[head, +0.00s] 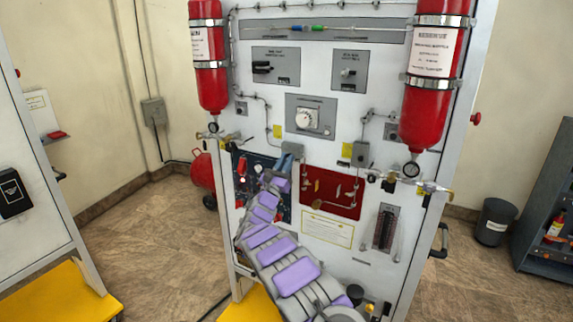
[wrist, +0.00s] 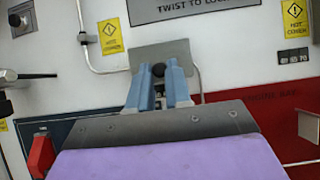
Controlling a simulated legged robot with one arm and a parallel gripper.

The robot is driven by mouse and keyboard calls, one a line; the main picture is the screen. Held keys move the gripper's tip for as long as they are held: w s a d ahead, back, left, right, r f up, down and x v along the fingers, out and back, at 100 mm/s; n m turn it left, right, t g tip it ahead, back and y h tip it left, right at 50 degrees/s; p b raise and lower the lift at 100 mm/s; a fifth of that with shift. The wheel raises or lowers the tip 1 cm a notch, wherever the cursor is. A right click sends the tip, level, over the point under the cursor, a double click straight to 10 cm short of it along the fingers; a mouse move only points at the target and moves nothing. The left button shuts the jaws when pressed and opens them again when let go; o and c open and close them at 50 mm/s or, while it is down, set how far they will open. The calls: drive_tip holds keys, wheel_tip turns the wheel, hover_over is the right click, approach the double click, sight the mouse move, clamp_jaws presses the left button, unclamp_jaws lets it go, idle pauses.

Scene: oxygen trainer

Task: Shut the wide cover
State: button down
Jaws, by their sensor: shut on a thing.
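A grey plate (wrist: 150,54) on the white panel, possibly the wide cover, shows behind my fingertips in the wrist view. A small round black knob (wrist: 158,70) stands out from it. My gripper (wrist: 159,82) has its two blue-grey fingers closed around this knob. In the head view my gripper (head: 291,150) is at the panel, between the dark blue area and the red area, just below the dial plate. My fingers and wrist hide the lower part of the plate. I cannot tell from these frames how far the cover is open.
The dark blue area (head: 243,164) with a red switch (wrist: 42,156) is at left; the red area (head: 345,207) is at right. Yellow labels (wrist: 110,36) and thin pipes flank the plate. Two red cylinders (head: 430,112) hang on the panel.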

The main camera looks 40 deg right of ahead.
drive_tip(key=shift+f, duration=0.2)
drive_tip(key=c, duration=1.3)
unclamp_jaws()
drive_tip(key=shift+w+a, duration=0.1)
drive_tip(key=shift+o, duration=1.1)
drive_tip(key=shift+r, duration=0.15)
drive_tip(key=p+v, duration=0.2)
drive_tip(key=v, duration=1.5)
drive_tip(key=shift+f+p, duration=0.25)
drive_tip(key=shift+p, duration=0.05)
